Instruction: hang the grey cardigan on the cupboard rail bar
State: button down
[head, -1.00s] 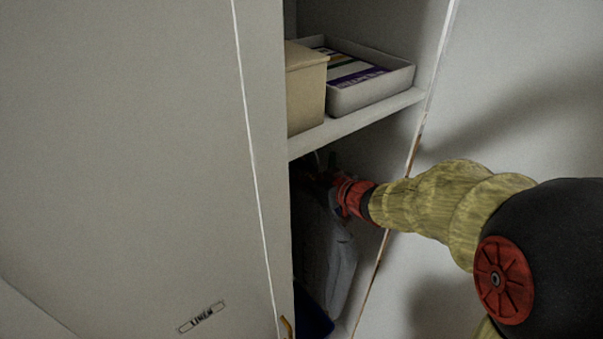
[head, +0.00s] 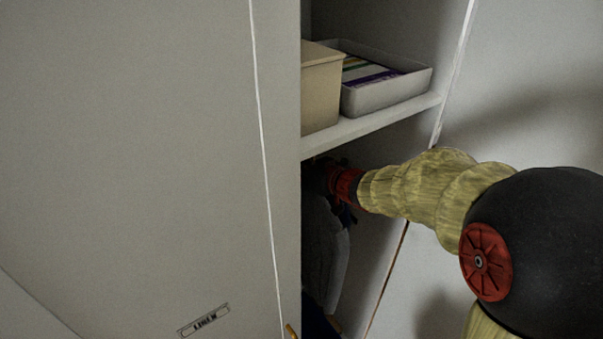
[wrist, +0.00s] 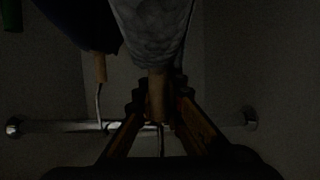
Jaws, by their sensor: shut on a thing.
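The grey cardigan (head: 326,250) hangs inside the cupboard below the shelf, partly hidden by the door. In the wrist view the cardigan (wrist: 153,30) is pale and patterned, on a hanger with a wooden neck (wrist: 157,98). My gripper (wrist: 158,95) is shut on that hanger's neck; in the head view its fingers are lost in shadow. The rail bar (wrist: 60,126) runs across the wrist view, with an end mount at each side. The held hanger's thin hook reaches the bar's line between my fingers; I cannot tell whether it rests on the bar.
A dark blue garment (wrist: 80,22) hangs beside the cardigan, its hook at the bar. A green item (wrist: 12,15) shows at the corner. The shelf (head: 375,124) above holds a tan box (head: 321,90) and a grey tray (head: 390,94). The door (head: 150,150) stands close at left.

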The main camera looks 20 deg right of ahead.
jog(key=shift+w+a+b, duration=0.45)
jog(key=shift+w+b, duration=0.05)
jog(key=shift+w, duration=0.9)
jog(key=shift+w+a+b, duration=0.45)
jog(key=shift+w+a, duration=0.05)
jog(key=shift+w, duration=0.95)
jog(key=shift+w+a+b, duration=0.45)
jog(key=shift+w+b, duration=0.05)
jog(key=shift+w, duration=0.9)
jog(key=shift+f+b, duration=0.6)
jog(key=shift+f, duration=0.5)
jog(key=c, duration=1.9)
grip_release()
jog(key=shift+s, duration=0.1)
jog(key=shift+o, duration=0.4)
jog(key=shift+f, duration=0.1)
